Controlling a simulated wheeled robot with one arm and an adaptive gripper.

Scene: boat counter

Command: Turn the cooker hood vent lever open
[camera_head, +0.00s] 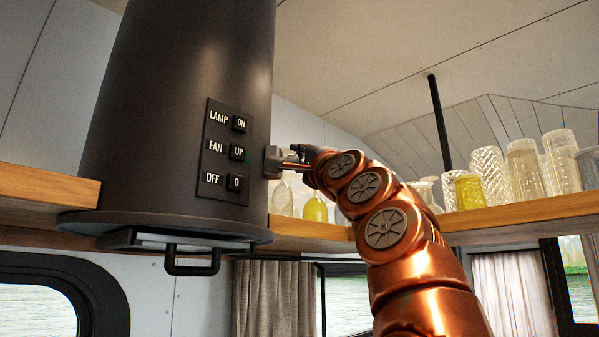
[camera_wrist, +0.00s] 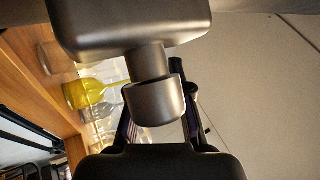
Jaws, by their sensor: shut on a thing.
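The cooker hood (camera_head: 180,90) is a tall dark tapered cylinder on the left of the head view. On its right side sits a small grey mount with a lever (camera_head: 273,162). In the wrist view the lever (camera_wrist: 155,101) shows as a grey stem with a rounded end, coming out of a wide grey block (camera_wrist: 130,22). My gripper (camera_head: 297,164) reaches it from the right. In the wrist view its dark fingers (camera_wrist: 157,95) lie on both sides of the lever and are shut on it. The exact contact is partly hidden by the lever's end.
A panel (camera_head: 226,150) on the hood has LAMP, FAN and OFF buttons. A black U-shaped handle (camera_head: 192,272) hangs below the hood rim. A wooden shelf (camera_head: 520,212) with several glasses (camera_head: 525,168) runs behind my arm. A dark post (camera_head: 440,120) stands at the back.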

